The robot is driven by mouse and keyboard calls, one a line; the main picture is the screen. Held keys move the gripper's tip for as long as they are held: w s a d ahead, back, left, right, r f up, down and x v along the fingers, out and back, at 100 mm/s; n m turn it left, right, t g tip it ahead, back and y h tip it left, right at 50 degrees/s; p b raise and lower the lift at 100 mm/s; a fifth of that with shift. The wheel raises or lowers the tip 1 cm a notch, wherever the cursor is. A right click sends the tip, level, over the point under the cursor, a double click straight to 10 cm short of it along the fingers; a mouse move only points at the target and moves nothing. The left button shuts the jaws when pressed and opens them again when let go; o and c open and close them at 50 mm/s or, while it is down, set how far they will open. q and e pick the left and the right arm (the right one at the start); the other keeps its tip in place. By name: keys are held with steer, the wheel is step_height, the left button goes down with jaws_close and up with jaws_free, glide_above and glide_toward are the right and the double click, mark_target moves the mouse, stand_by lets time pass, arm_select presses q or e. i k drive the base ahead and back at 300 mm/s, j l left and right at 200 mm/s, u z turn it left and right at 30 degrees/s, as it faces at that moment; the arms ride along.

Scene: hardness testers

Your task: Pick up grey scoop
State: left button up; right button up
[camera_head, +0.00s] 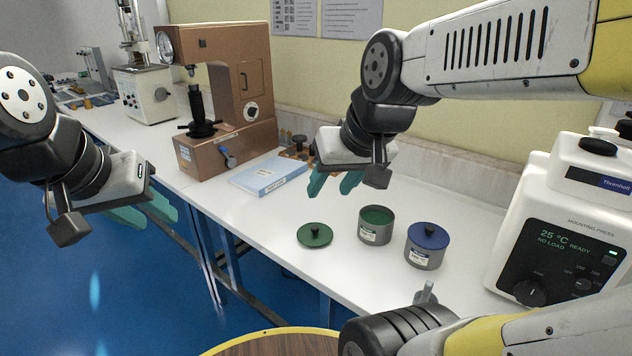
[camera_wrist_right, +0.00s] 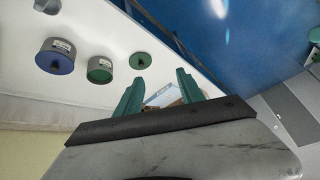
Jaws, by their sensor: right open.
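A grey piece (camera_head: 427,293), which looks like the grey scoop's handle, stands up from the white table at the lower right in the head view. Its lower part is hidden behind my arm link. A grey shape, likely the scoop (camera_wrist_right: 47,5), is cut off at the right wrist view's top left edge. My right gripper (camera_head: 333,184) is open and empty above the table, up and left of the scoop; its teal fingers (camera_wrist_right: 160,92) show apart in the wrist view. My left gripper (camera_head: 143,211) is open and empty off the table's left side.
An open green tin (camera_head: 376,237), a green lid (camera_head: 314,235) and a blue-lidded tin (camera_head: 427,258) stand near the scoop. A mounting press (camera_head: 570,232) is at the right. A brown tester (camera_head: 205,140) and a light-blue booklet (camera_head: 268,175) are behind at left.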

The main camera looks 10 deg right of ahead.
mark_target(425, 295)
steer(key=z, duration=1.65)
